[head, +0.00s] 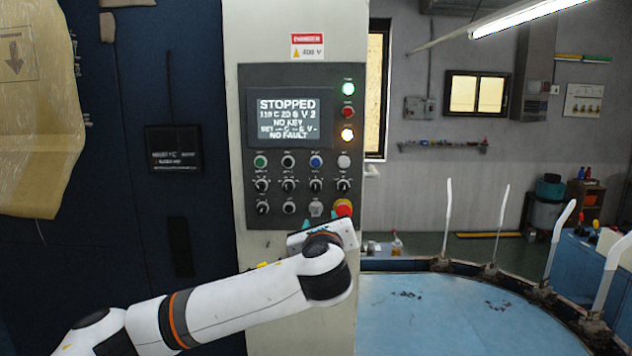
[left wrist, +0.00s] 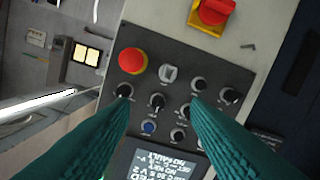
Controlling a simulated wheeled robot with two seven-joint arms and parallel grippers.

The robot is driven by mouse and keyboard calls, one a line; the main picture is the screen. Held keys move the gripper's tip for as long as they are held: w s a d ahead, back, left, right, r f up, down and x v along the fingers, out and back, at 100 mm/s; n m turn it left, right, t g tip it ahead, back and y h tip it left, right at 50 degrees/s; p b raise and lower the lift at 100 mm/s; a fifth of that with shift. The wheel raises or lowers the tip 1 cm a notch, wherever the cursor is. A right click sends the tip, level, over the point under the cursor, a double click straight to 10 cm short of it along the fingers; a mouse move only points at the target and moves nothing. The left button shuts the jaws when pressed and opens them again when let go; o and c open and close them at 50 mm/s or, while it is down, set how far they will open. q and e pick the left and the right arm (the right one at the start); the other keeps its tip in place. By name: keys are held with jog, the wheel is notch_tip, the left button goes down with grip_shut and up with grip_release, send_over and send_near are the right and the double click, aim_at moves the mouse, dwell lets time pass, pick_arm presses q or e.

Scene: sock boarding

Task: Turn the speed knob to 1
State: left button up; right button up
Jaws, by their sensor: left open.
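The control panel (head: 250,120) is dark, on a pale machine column. Its screen (head: 289,118) reads STOPPED, V 2, NO KEY and NO FAULT. Black knobs with white pointers sit below it; their labels are too small to read, so I cannot tell which is the speed knob. My left gripper (head: 322,234) is just below the panel in the head view, its fingers mostly hidden. In the left wrist view its teal fingers (left wrist: 160,110) are open and empty, facing the panel. A knob (left wrist: 157,101) shows between the fingertips; contact is not visible. My right gripper is out of view.
A red emergency button (left wrist: 132,61) and a key switch (left wrist: 168,73) sit close to the fingers. A red-and-yellow rotary switch (left wrist: 214,14) is on the column. A round blue table (head: 440,315) with upright white forms stands right of the column.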

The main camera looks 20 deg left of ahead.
aim_at(316, 190)
pick_arm(q)
jog(key=shift+m+y, duration=0.3)
jog(key=shift+y, duration=0.1)
jog(key=w+a+r+p, duration=0.1)
jog(key=w+p, duration=0.1)
jog(key=w, duration=0.1)
jog(key=w+a+r+p, duration=0.1)
jog(key=w+p, duration=0.1)
jog(key=w, duration=0.1)
jog(key=w+a+r+p, duration=0.1)
jog(key=w+a+p, duration=0.1)
jog(key=w, duration=0.1)
jog(key=shift+w+r, duration=0.15)
jog(key=shift+r, duration=0.05)
jog(key=shift+w+a+f+p, duration=0.1)
jog(key=shift+w+f+p, duration=0.05)
jog(key=shift+w, duration=0.25)
jog(key=shift+w+a+f+p, duration=0.1)
jog(key=shift+w+p, duration=0.05)
jog(key=shift+w, duration=0.25)
grip_shut()
